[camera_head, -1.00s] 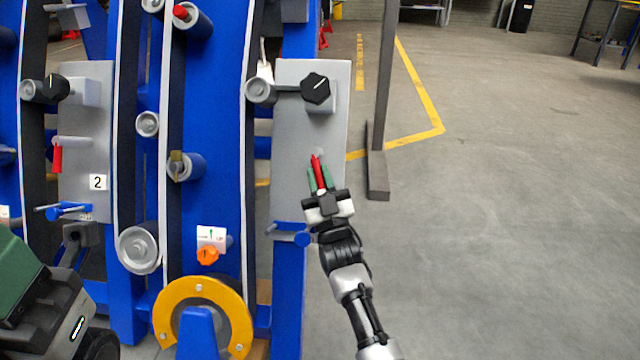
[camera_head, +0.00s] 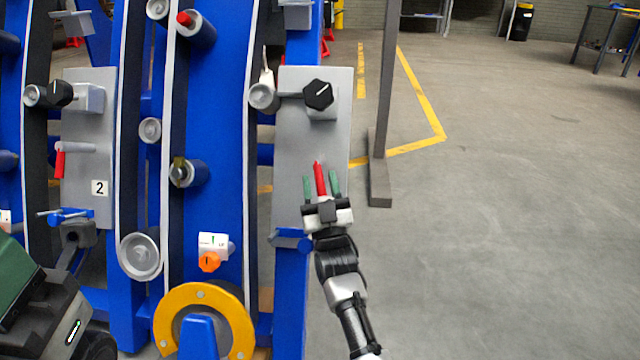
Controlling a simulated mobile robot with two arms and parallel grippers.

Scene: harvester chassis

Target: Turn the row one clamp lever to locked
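The clamp lever (camera_head: 320,178) is a red handle on the grey plate (camera_head: 296,150) at the right end of the blue frame. It points up, nearly upright. My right gripper (camera_head: 321,186) comes up from below with its two green fingertips spread, one on each side of the red handle. Gaps show between the handle and both fingers. The handle's lower end is hidden by the gripper body. I cannot see a row number on this plate.
A black knob (camera_head: 318,95) sits above the lever on the same plate. A blue clamp fitting (camera_head: 291,239) juts out beside my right wrist. A plate marked 2 (camera_head: 100,188) carries another red lever (camera_head: 60,164), hanging down. Open floor lies right, beyond a grey post (camera_head: 380,150).

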